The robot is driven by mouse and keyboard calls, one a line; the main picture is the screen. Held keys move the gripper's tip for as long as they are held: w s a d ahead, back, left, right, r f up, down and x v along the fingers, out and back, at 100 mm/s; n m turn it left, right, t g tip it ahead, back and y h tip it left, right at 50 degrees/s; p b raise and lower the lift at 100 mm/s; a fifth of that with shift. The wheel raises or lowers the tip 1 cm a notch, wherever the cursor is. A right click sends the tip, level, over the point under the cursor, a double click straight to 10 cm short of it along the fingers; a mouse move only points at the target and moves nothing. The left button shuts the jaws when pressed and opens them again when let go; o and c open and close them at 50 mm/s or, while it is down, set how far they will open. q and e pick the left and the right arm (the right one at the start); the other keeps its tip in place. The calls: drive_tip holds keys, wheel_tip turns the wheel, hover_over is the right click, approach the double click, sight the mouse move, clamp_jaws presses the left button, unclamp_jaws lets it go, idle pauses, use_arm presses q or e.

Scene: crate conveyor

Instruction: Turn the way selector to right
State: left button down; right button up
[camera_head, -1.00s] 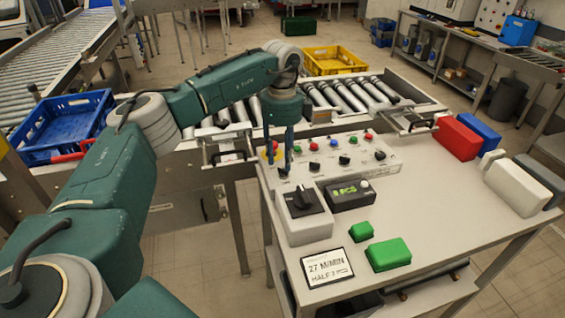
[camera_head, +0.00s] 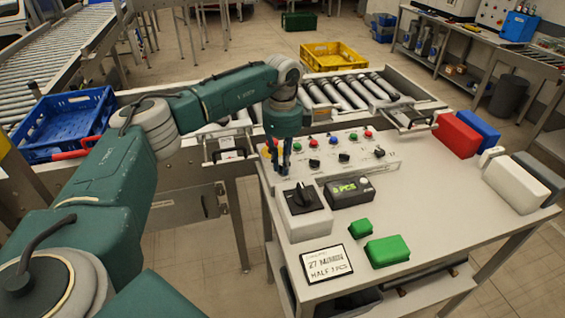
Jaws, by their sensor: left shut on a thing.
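The control panel (camera_head: 357,170) is a pale sloping box at the back of the grey table, with coloured buttons and small black knobs. My left gripper (camera_head: 279,174) points down at the panel's left end and is shut on a small black knob there, which I take to be the way selector. The fingers hide most of this knob, so I cannot tell which way it points. A larger black rotary knob (camera_head: 303,197) sits on a grey box (camera_head: 305,223) in front. My right gripper is not in view.
A small black display box (camera_head: 348,190) stands beside the grey box. Green blocks (camera_head: 387,250) and a sign (camera_head: 326,264) lie at the front. Red (camera_head: 455,135) and white (camera_head: 516,184) blocks stand at the right. A blue crate (camera_head: 65,125) is left, a yellow crate (camera_head: 333,57) behind.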

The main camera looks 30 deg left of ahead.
use_arm(q)
drive_tip(key=m, duration=0.4)
drive_tip(key=shift+m, duration=0.3)
drive_tip(key=m, duration=0.4)
drive_tip(key=shift+w+a+m, duration=0.1)
drive_tip(key=shift+a+m, duration=0.05)
drive_tip(key=shift+m, duration=0.15)
drive_tip(key=m, duration=0.4)
drive_tip(key=shift+w+a, duration=0.1)
drive_tip(key=shift+w+m, duration=0.1)
drive_tip(key=shift+m, duration=2.1)
drive_tip(key=shift+r, duration=0.1)
drive_tip(key=c, duration=1.7)
unclamp_jaws()
